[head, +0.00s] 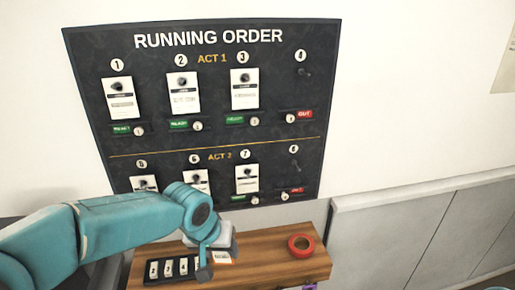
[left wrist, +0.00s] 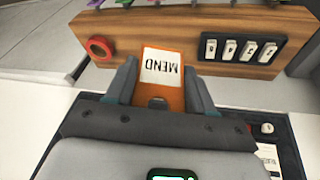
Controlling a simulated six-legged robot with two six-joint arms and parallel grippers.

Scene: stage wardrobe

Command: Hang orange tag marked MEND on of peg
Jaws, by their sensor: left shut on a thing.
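An orange tag (left wrist: 172,98) with a white MEND label sits between the two fingers of my left gripper (left wrist: 162,80), upside down in the left wrist view. The gripper is shut on it, over the wooden shelf. In the head view my left gripper (head: 212,258) is below the board's lower row, and most of the tag is hidden there. The dark RUNNING ORDER board (head: 215,70) has numbered pegs. Peg 4 (head: 306,73) and peg 8 (head: 296,165) are bare. Pegs 1, 2, 3 and 7 carry white cards. My right gripper is out of view.
The wooden shelf (head: 275,268) holds a red ring of tape (head: 301,246) and a black strip of numbered pieces (head: 173,268). Coloured items line the shelf's edge in the left wrist view. My left arm covers the board's lower left.

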